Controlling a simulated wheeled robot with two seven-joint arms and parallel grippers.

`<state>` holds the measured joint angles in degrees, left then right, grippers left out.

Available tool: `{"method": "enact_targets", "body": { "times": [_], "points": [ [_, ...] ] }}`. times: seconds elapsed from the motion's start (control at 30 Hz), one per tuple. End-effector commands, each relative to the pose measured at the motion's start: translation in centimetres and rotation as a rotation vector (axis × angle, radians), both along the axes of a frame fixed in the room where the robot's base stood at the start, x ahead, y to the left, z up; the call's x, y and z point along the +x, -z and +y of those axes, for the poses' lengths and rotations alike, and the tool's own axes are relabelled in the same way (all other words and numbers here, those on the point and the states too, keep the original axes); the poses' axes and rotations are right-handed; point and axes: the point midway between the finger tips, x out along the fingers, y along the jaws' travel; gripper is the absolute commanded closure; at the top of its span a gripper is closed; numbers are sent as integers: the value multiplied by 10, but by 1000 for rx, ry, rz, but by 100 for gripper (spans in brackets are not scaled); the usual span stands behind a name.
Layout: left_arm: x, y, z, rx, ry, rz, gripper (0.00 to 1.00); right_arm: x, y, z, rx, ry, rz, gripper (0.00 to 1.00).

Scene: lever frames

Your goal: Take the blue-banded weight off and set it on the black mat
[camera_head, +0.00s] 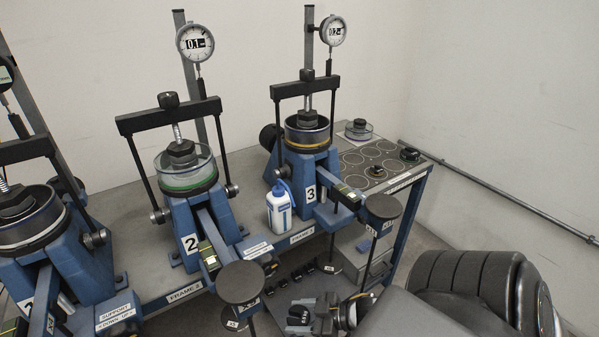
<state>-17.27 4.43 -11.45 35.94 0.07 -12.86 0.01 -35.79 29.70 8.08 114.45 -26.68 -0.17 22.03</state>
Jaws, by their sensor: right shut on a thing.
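My right gripper (322,312) is at the bottom centre, low in front of frame 3. It is shut on a small dark piece (298,314) with a pale marking, which looks like a weight. No blue band can be made out on it. The round black hanger plate (383,206) of frame 3 is above and right of the gripper, and the plate (241,282) of frame 2 is to its left. I cannot pick out the blue-banded weight or the black mat for certain. My left gripper is not in view.
Frame 3 (305,185) and frame 2 (190,220) stand on the grey bench, with a blue-white bottle (280,207) between them. Small dark weights (310,272) sit in a row below the bench edge. A tray with circles (355,160) lies at the back right.

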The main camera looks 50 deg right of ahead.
Motion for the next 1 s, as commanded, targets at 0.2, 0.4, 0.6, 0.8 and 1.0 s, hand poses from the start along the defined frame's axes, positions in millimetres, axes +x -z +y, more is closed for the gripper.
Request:
{"method": "enact_targets", "body": {
  "times": [0.2, 0.4, 0.6, 0.8, 1.0],
  "points": [
    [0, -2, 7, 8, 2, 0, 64, -3, -2, -2, 1, 0, -2, 75],
    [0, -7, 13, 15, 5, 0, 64, -12, -2, -8, -1, 1, -2, 75],
    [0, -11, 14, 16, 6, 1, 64, -21, -2, -13, 0, 0, -1, 75],
    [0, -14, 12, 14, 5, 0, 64, -30, -1, -18, 0, 0, 0, 75],
    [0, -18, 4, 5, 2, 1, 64, -38, -2, -23, -1, -1, -2, 75]
  ]
}}
